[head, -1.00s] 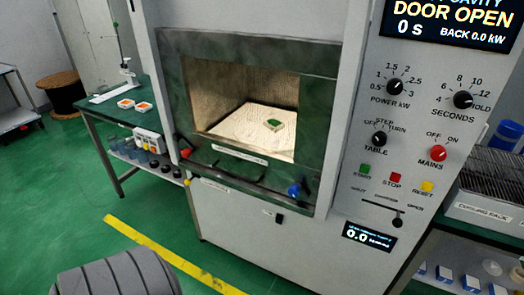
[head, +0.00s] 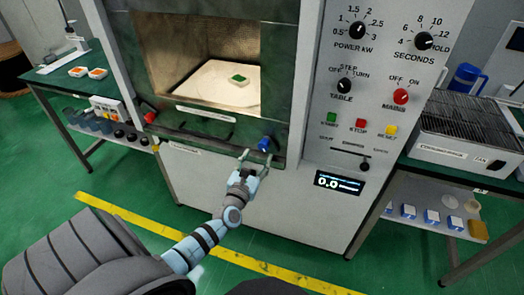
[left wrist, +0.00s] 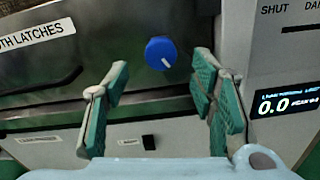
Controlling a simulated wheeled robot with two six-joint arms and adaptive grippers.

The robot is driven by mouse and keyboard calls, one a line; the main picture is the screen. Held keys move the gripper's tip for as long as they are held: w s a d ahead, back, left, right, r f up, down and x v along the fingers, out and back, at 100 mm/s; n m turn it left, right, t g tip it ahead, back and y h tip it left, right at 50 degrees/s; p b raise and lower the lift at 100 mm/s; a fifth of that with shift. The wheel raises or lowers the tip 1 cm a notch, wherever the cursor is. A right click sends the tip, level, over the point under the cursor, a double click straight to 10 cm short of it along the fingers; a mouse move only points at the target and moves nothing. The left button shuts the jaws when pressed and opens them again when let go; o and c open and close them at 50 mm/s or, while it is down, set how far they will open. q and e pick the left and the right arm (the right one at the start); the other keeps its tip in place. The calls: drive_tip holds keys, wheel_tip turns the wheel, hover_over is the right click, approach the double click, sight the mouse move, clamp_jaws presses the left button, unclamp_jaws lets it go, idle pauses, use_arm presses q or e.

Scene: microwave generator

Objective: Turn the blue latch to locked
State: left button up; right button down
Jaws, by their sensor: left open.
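The blue latch (head: 265,144) is a round knob at the lower right of the microwave's green front. In the left wrist view the blue latch (left wrist: 160,52) shows a white mark pointing toward the lower right. My left gripper (head: 256,157) is open and empty, just below and in front of the latch. In the left wrist view the latch appears beyond the fingertips and between the two fingers of my left gripper (left wrist: 158,85), apart from both. My right gripper is out of view.
A red latch (head: 150,117) sits at the front's lower left. A dark handle bar (head: 195,137) runs between the latches. The lit cavity holds a green-topped item (head: 238,79). A control panel and a small display (head: 339,183) are to the right. Side tables flank the microwave.

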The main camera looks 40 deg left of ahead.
sight(262, 148)
use_arm(q)
drive_tip(key=b+x, duration=0.1)
drive_tip(key=x, duration=0.3)
drive_tip(key=shift+w+a+f, duration=0.1)
drive_tip(key=shift+w+f, duration=0.1)
drive_tip(key=shift+w, duration=0.2)
drive_tip(key=shift+w+r, duration=0.1)
drive_tip(key=shift+w, duration=0.1)
drive_tip(key=shift+a, duration=0.1)
drive_tip(key=c, duration=1.1)
drive_tip(key=shift+c, duration=0.2)
